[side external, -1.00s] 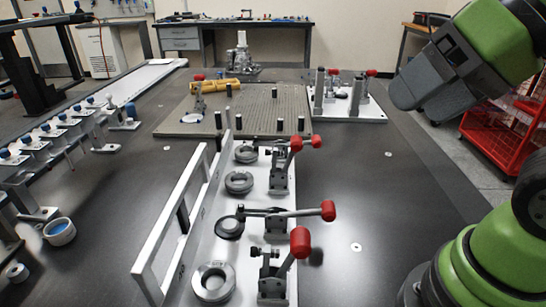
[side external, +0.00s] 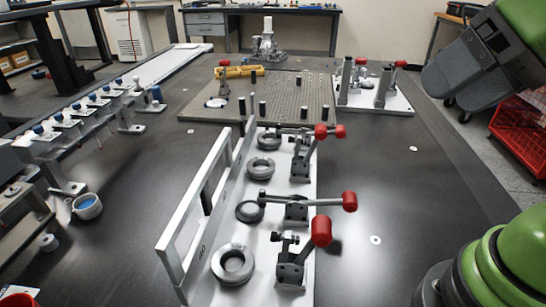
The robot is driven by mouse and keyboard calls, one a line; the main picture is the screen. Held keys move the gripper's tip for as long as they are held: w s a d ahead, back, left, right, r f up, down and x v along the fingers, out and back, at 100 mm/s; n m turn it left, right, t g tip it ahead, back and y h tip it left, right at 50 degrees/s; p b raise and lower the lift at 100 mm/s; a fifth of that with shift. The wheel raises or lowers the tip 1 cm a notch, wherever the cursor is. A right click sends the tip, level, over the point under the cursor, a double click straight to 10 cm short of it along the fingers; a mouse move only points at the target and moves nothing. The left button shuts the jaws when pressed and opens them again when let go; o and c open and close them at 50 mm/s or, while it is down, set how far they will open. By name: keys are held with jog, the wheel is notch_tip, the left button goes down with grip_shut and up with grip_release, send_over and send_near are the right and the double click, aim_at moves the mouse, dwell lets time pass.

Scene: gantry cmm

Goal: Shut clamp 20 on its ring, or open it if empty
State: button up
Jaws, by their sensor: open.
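Several toggle clamps with red handles stand in a row on a white fixture plate (side external: 205,288). My gripper (side external: 440,90) is open and empty at the upper right, well away from the clamps.
A white upright frame (side external: 178,232) borders the rings on the left. Behind stand a perforated plate (side external: 285,95) with a yellow part and a white plate (side external: 385,100) with red-handled clamps. Blue-topped parts (side external: 75,110) line the left.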

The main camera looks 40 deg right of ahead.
jog(key=w+r+n+g, duration=0.2)
jog(key=w+n, duration=0.1)
jog(key=w, duration=0.3)
jog(key=n+g+h, duration=0.2)
jog(key=n+g, duration=0.3)
jog(key=n, duration=0.5)
send_over(319, 126)
notch_tip(319, 126, down, 11)
jog(key=shift+s+f, duration=0.1)
jog(key=shift+f, duration=0.1)
notch_tip(319, 126, down, 9)
jog(key=shift+c, duration=0.2)
